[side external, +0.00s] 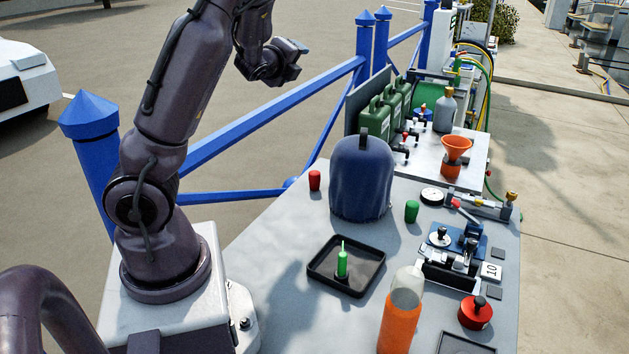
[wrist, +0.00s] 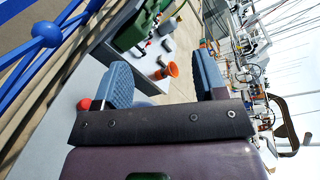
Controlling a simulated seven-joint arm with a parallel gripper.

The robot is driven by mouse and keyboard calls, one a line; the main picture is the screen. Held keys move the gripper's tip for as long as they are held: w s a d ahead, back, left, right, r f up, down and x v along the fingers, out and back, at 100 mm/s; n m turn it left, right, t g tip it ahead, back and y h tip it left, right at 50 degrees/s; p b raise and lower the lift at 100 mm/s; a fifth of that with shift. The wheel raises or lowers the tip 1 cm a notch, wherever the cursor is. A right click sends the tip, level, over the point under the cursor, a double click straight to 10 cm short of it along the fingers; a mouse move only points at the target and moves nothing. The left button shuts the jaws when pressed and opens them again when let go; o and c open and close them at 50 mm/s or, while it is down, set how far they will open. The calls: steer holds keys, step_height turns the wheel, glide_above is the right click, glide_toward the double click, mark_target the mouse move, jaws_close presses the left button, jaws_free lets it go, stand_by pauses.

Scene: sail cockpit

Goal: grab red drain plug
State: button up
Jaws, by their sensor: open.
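A small red cylindrical plug (side external: 315,180) stands upright on the grey table (side external: 270,235), left of a dark blue domed cover. A matching green plug (side external: 411,211) stands right of the cover. My gripper (side external: 290,62) is in the air above and left of the red plug, well apart from it. In the wrist view my gripper (wrist: 164,66) has its two blue-grey fingers spread with nothing held between them. A red object (wrist: 84,104) shows beside the left finger there; I cannot tell whether it is the same plug.
The blue domed cover (side external: 362,178) is close beside the red plug. A black tray (side external: 346,266) holds a green bottle-like item. An orange bottle (side external: 400,310), a red round knob (side external: 475,312) and an orange funnel (side external: 456,150) stand to the right. A blue railing (side external: 265,110) runs behind.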

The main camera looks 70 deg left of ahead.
mark_target(311, 176)
step_height(311, 176, up, 6)
steer(key=w+d+m+t+h, duration=0.1)
steer(key=m+t+h, duration=0.15)
steer(key=m, duration=0.55)
steer(key=d+m+t+h, duration=0.1)
steer(key=m+t, duration=0.2)
steer(key=m, duration=0.5)
steer(key=shift+y, duration=0.25)
step_height(311, 176, down, 38)
steer(key=shift+s+a+r, duration=0.1)
steer(key=shift+a+r, duration=0.05)
steer(key=shift+r, duration=0.1)
steer(key=shift+x, duration=3.8)
steer(key=c, duration=1)
